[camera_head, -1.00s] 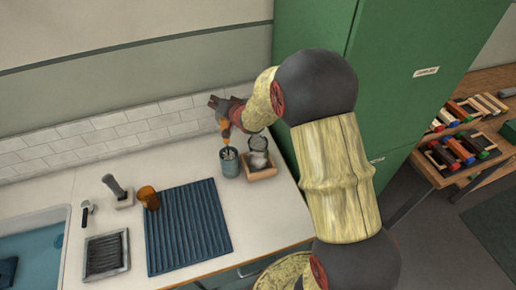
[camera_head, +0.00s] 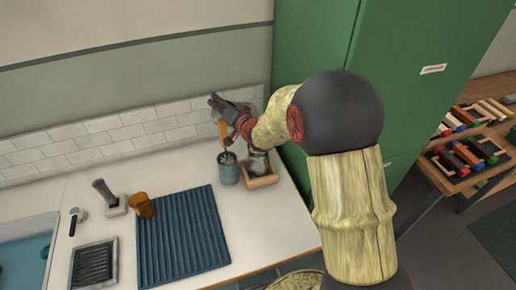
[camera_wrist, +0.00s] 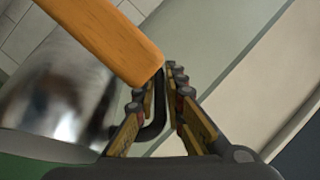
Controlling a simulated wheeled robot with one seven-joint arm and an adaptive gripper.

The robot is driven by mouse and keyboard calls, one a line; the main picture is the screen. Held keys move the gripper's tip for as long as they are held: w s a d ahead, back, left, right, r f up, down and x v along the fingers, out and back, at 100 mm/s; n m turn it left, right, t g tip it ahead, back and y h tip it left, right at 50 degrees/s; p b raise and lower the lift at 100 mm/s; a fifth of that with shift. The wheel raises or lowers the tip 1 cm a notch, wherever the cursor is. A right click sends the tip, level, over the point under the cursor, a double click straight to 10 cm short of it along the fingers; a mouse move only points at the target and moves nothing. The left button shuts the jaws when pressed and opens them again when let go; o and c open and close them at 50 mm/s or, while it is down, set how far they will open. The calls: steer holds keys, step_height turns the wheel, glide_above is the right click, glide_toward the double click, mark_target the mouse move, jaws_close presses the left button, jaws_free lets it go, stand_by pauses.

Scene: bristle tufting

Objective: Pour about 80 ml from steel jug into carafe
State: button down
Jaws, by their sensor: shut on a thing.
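The steel jug (camera_wrist: 50,95) shows in the wrist view as a shiny, blurred cylinder at the left. A dark bent bar and an orange-brown wooden piece (camera_wrist: 105,40) show beside it. My gripper (camera_wrist: 158,85) is shut at the dark bar; the exact grip is partly hidden. In the head view my gripper (camera_head: 224,120) is raised near the tiled wall, above the counter's back right. Below it a clear vessel, apparently the carafe (camera_head: 258,162), stands on a wooden tray (camera_head: 262,182); my wrist hides its top. I cannot tell any liquid level.
A teal cup (camera_head: 228,170) with utensils stands left of the tray. A green cabinet (camera_head: 312,40) rises close at the right.

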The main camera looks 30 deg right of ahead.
steer(key=shift+s+r+t+b, duration=0.3)
steer(key=shift+r+t+b, duration=0.15)
steer(key=shift+b, duration=0.2)
steer(key=shift+s+t+b, duration=0.25)
steer(key=shift+s+b, duration=0.2)
steer(key=shift+b, duration=0.3)
steer(key=shift+s+a+b, duration=0.15)
steer(key=shift+s+b, duration=0.1)
steer(key=shift+b, duration=0.05)
steer(key=shift+s+a, duration=0.1)
steer(key=shift+a+r, duration=0.1)
steer(key=shift+a, duration=0.05)
steer(key=shift+w+a, duration=0.2)
steer(key=shift+w, duration=0.05)
steer(key=shift+s+t+b, duration=0.2)
steer(key=shift+t+b, duration=0.1)
steer(key=shift+b, duration=0.4)
